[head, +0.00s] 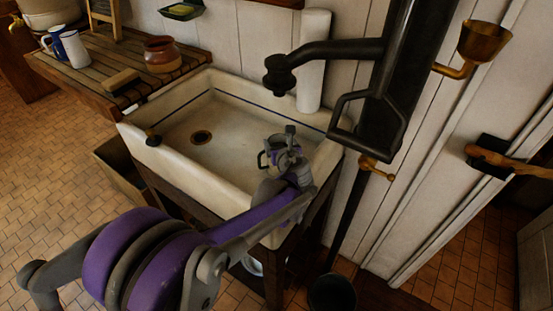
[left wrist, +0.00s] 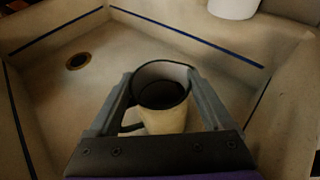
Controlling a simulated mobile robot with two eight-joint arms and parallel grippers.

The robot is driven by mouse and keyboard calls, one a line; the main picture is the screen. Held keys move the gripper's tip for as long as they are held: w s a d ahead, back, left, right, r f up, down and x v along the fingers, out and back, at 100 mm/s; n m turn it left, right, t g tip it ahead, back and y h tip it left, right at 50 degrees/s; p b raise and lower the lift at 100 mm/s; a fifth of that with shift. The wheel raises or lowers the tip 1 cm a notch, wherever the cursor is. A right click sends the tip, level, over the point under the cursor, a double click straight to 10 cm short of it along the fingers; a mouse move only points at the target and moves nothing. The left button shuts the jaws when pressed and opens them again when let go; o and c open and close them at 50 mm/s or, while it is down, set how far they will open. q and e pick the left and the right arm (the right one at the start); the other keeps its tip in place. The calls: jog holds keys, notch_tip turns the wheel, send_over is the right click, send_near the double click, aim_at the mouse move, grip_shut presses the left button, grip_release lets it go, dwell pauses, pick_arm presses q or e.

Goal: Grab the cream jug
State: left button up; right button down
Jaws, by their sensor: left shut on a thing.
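The cream jug (left wrist: 165,120) is upright between the two fingers of my left gripper (left wrist: 158,80) in the left wrist view, with its dark inside facing up. A dark handle shows at its left. My left gripper (head: 283,152) is shut on the jug, over the right part of the white sink (head: 232,188). In the head view the gripper mostly hides the jug (head: 270,156). I cannot tell whether the jug's base touches the sink floor. My right gripper is not in view.
The sink's drain (head: 201,137) lies left of the jug. A black pump (head: 385,100) with a spout stands at right, beside a white cylinder (head: 314,62). A slatted board (head: 115,75) holds a brown pot (head: 161,55), a white jug (head: 75,50) and a blue one. A dark bucket (head: 332,293) stands below.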

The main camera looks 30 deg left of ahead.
pick_arm(q)
grip_shut()
jog(key=shift+r, duration=0.15)
